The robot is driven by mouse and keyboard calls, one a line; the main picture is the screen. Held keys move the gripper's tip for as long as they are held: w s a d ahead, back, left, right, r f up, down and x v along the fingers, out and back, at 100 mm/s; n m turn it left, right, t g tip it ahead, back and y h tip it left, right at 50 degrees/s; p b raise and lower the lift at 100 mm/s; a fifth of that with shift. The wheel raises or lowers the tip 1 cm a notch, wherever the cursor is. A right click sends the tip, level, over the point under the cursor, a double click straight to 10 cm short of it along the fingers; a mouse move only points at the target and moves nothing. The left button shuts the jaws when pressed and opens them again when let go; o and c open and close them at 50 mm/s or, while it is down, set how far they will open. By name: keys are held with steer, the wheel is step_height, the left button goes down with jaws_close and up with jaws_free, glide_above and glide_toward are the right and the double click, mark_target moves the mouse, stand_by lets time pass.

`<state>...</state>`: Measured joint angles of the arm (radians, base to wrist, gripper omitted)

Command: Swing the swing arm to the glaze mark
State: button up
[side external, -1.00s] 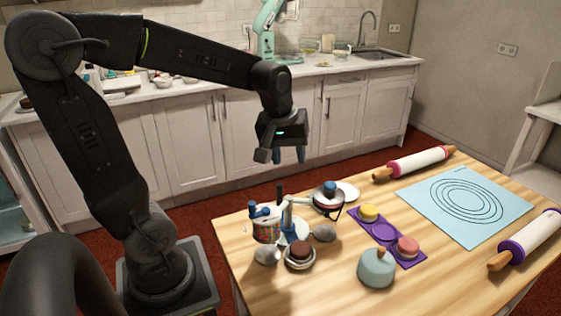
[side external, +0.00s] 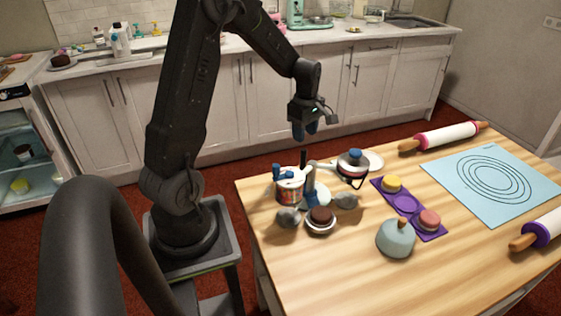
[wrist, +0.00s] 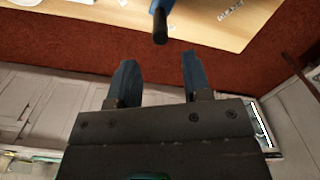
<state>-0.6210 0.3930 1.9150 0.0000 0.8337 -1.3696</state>
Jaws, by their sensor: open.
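The swing arm fixture stands at the table's left part in the side view: a grey-blue post (side external: 311,186) on a pale round base, with an upright black handle (side external: 303,160) behind it. A dark-tipped blue handle (wrist: 160,27) shows at the top of the wrist view, beyond the fingers. My gripper (side external: 305,132) is above and behind the fixture, pointing down, open and empty. Its two blue fingers (wrist: 158,76) are apart in the wrist view, with nothing between them. Small white markings (wrist: 230,9) on the table are unreadable, so I cannot tell the glaze mark.
A blue-handled tub (side external: 288,187), a chocolate cake in a cup (side external: 320,219) and a blue-knobbed pan (side external: 352,164) crowd the fixture. A purple tray (side external: 405,204), a grey dome (side external: 396,240), rolling pins (side external: 443,137) and a blue mat (side external: 505,208) lie rightward. The front table is clear.

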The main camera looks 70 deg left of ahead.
mark_target(303, 149)
step_height(303, 149, down, 6)
steer(key=shift+f, duration=0.1)
steer(key=c, duration=0.7)
steer(key=shift+s, duration=1.45)
steer(key=shift+s+d, duration=0.2)
steer(key=shift+s, duration=0.5)
steer(key=shift+s+d, duration=0.2)
steer(key=shift+s, duration=0.45)
